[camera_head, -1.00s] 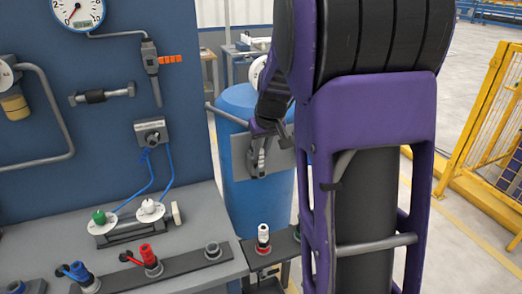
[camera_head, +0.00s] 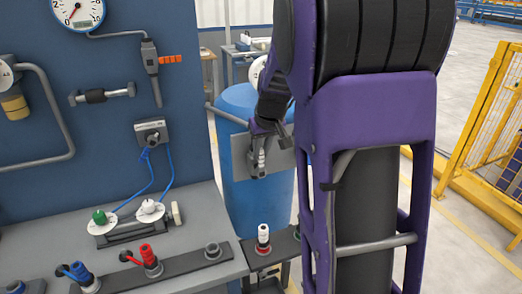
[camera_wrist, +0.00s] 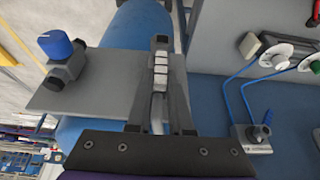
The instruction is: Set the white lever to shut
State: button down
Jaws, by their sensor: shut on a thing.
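The white lever (camera_wrist: 160,78) is a pale, segmented handle in front of a grey plate (camera_wrist: 100,95) in the wrist view. My gripper (camera_wrist: 161,60) has its two dark fingers on either side of the handle and is shut on it. In the head view my gripper (camera_head: 262,142) is at the grey plate (camera_head: 282,163), in front of the blue barrel. A small pale part of the lever (camera_head: 261,160) shows there. The lever's pivot and any open or shut marking cannot be made out.
A blue-knobbed valve (camera_wrist: 60,50) sits on the same plate. The blue barrel (camera_head: 240,205) stands behind it. The panel (camera_head: 110,60) holds a gauge, pipes and fittings. Red (camera_head: 146,254) and blue (camera_head: 79,271) handles and a white-topped fitting (camera_head: 263,233) stand below.

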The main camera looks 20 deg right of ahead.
jog(key=d+f+m+t+y+b, duration=0.1)
jog(key=d+f+m+y+b, duration=0.2)
jog(key=y, duration=1)
jog(key=shift+d+f+m+t+y+b, duration=0.35)
jog(key=shift+d+f+b, duration=0.9)
jog(key=shift+d+b, duration=1.1)
jog(key=shift+a+y, duration=0.2)
jog(key=shift+y, duration=0.05)
jog(key=c, duration=0.8)
grip_release()
